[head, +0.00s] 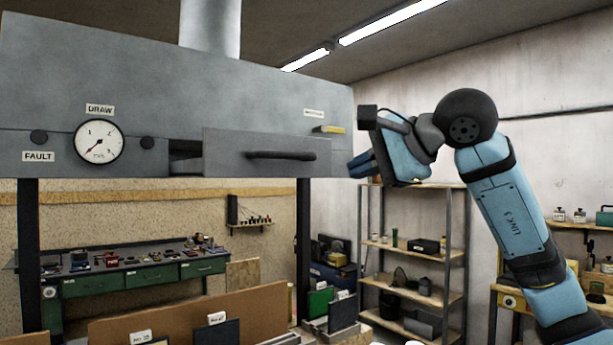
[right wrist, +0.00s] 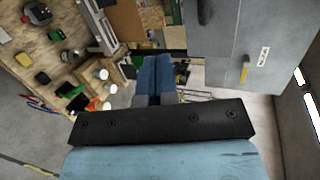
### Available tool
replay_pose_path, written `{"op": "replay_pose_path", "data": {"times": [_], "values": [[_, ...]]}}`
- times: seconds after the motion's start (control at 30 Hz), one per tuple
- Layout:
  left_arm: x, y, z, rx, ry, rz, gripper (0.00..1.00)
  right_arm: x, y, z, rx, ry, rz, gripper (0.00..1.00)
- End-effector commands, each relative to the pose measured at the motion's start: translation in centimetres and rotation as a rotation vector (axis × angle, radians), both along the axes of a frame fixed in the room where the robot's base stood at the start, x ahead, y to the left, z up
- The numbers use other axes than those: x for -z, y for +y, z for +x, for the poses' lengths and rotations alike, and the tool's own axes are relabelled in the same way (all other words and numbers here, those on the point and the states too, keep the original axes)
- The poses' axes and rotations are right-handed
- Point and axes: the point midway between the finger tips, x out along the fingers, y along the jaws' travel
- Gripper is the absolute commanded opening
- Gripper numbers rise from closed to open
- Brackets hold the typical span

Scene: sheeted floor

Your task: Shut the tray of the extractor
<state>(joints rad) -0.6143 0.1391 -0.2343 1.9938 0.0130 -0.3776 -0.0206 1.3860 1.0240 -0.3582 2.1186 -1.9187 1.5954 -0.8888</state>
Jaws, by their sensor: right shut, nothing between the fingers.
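The extractor (head: 250,85) is a large grey metal hood on dark posts, filling the upper left of the head view. Its tray (head: 225,152) has a grey front with a dark bar handle (head: 281,155) and stands out from the body, with a dark gap at its left. My right gripper (head: 356,167) is shut and empty, just right of the tray front and apart from it. In the right wrist view its blue fingers (right wrist: 155,80) are together, with the extractor's grey side (right wrist: 255,60) at the upper right. My left gripper is not in view.
A round gauge (head: 98,141) and a yellow-handled lever (head: 329,129) are on the extractor. A green-drawered workbench (head: 150,275) stands behind at left. Metal shelves (head: 410,250) stand behind my right arm. Boards and a brown panel (head: 110,325) stand below the hood.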

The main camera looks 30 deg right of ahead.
Motion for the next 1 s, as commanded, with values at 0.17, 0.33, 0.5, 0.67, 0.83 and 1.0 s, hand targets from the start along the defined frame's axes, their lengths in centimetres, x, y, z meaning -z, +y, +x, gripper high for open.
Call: {"op": "replay_pose_path", "data": {"times": [0.17, 0.33, 0.5, 0.67, 0.83, 1.0], "values": [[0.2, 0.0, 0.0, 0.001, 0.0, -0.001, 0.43, -2.7, -2.8, -2.2, 0.124, -0.069, -0.079, 0.0], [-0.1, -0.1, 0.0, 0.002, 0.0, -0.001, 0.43, -2.6, -3.0, -1.2, 0.137, -0.071, -0.085, 0.0], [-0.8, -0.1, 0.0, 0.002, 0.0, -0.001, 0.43, -1.7, -2.7, 1.9, 0.134, -0.069, -0.084, 0.0], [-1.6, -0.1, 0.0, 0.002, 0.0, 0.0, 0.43, -0.6, -2.4, 5.2, 0.133, -0.068, -0.083, 0.0], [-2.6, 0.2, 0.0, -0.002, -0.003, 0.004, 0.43, -0.2, -2.2, 8.3, 0.132, -0.07, -0.081, 0.0], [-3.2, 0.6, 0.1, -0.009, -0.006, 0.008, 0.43, -0.1, -2.0, 10.3, 0.134, -0.072, -0.082, 0.0]]}}
